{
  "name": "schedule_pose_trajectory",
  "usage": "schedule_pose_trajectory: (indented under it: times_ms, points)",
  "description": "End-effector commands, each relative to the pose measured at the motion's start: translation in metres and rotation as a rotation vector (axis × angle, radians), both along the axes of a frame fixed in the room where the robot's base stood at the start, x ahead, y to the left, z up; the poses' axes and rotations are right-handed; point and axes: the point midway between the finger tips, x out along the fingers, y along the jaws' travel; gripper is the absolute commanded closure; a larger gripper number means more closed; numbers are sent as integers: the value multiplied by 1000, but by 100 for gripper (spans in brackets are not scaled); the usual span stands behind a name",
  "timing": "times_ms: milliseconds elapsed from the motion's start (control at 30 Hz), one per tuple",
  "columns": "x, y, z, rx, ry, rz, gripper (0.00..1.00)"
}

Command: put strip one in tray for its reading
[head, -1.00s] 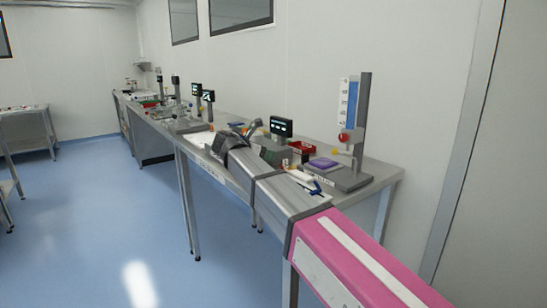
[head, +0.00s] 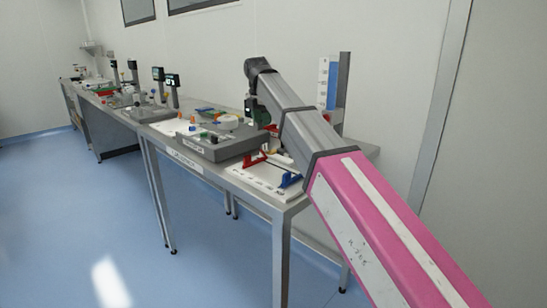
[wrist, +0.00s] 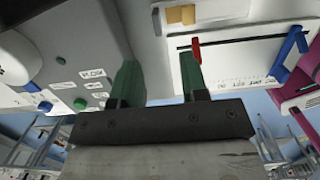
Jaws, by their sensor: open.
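My gripper (wrist: 160,64) shows in the wrist view with its two green fingers apart and nothing between them. Its right finger appears close to a white board (wrist: 222,72) with a red stand (wrist: 196,50) and a blue stand (wrist: 290,44). A thin dark bar (wrist: 240,37) spans between these stands. The board also shows in the head view (head: 244,175), near the bench's front edge, with the bar across its red and blue stands. I cannot tell which thing is strip one, and no tray is clearly identifiable. My arm hides part of the bench in the head view.
A grey instrument (head: 208,148) with knobs stands left of the white board; its panel (wrist: 75,60) fills the left of the wrist view. A tall post (head: 344,85) with a blue-and-white scale stands behind my arm. The floor left of the bench is clear.

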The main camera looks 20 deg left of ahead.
Motion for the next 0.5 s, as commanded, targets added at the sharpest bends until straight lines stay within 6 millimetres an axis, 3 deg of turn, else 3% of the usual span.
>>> schedule_pose_trajectory:
  times_ms: [333,500]
  points:
    - [3,-2,-45,-1,2,0,60]
    - [6,-2,-56,0,0,0,60]
